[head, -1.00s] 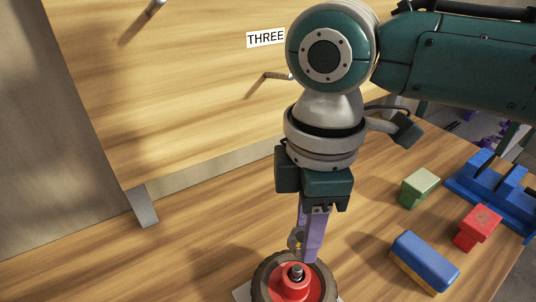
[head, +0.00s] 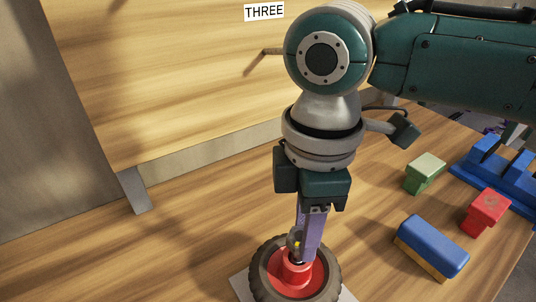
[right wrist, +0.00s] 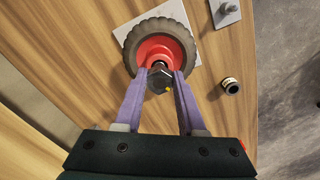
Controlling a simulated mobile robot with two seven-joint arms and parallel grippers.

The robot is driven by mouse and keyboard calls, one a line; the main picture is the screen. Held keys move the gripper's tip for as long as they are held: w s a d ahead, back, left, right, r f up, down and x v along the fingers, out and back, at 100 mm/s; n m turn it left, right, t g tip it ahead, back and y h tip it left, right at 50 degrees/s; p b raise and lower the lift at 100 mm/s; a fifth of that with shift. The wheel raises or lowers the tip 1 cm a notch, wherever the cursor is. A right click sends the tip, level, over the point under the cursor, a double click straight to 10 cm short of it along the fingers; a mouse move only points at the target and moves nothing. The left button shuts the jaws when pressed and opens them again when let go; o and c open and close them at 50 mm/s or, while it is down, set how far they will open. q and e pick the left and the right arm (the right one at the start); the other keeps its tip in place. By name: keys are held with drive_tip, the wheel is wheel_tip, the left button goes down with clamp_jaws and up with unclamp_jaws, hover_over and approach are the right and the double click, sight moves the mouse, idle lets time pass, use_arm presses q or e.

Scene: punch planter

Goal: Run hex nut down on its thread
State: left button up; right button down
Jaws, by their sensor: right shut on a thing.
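A wheel with a dark tyre (head: 262,283) and red hub (head: 312,277) lies flat on a pale plate, with a threaded stud at its centre. It also shows in the right wrist view (right wrist: 128,52). My right gripper (head: 304,247) points down over the hub, its purple fingers shut on a dark grey hex nut (right wrist: 159,81) with a yellow mark. The nut is at the stud's top end; the fingers partly hide it in the head view, and I cannot tell whether it is on the thread. My left gripper is not in view.
A blue-and-tan block (head: 432,245), a red block (head: 485,210), a green block (head: 425,172) and a blue holder (head: 488,163) stand to the right. The right wrist view shows a small black-and-white cylinder (right wrist: 230,86) and another plate with a stud (right wrist: 226,10). A wooden panel (head: 170,90) stands behind.

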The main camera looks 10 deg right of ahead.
drive_tip(key=shift+f+b, duration=0.8)
drive_tip(key=shift+f, duration=0.45)
drive_tip(key=shift+r, duration=0.1)
